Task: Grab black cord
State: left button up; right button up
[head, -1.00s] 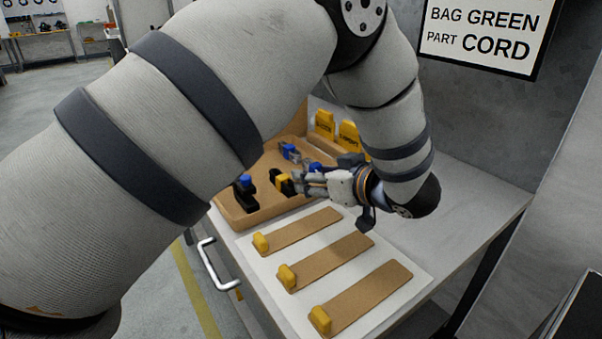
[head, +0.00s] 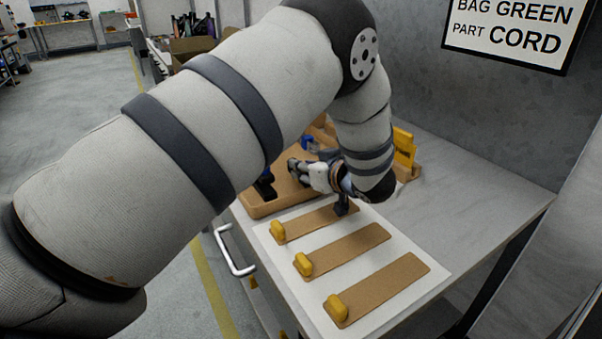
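My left gripper (head: 303,172) is over the brown tray (head: 262,208), with its fingers pointing left. Its fingertips are small and partly dark, so I cannot tell whether they are apart or closed on something. A black piece with blue on it (head: 265,187) sits in the tray just left of the fingertips. I cannot tell whether it is the black cord. Another blue piece (head: 308,144) shows behind the gripper. My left forearm and wrist hide much of the tray. My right gripper is not in view.
A white mat (head: 290,281) in front of the tray holds three brown boards, each with a yellow block (head: 336,307) at its left end. Yellow pieces (head: 404,147) stand behind my wrist. The grey tabletop (head: 455,200) is clear at right. A sign (head: 508,33) hangs on the wall.

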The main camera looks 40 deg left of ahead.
pick_arm(q)
grip_shut()
jog(key=shift+r, duration=0.1)
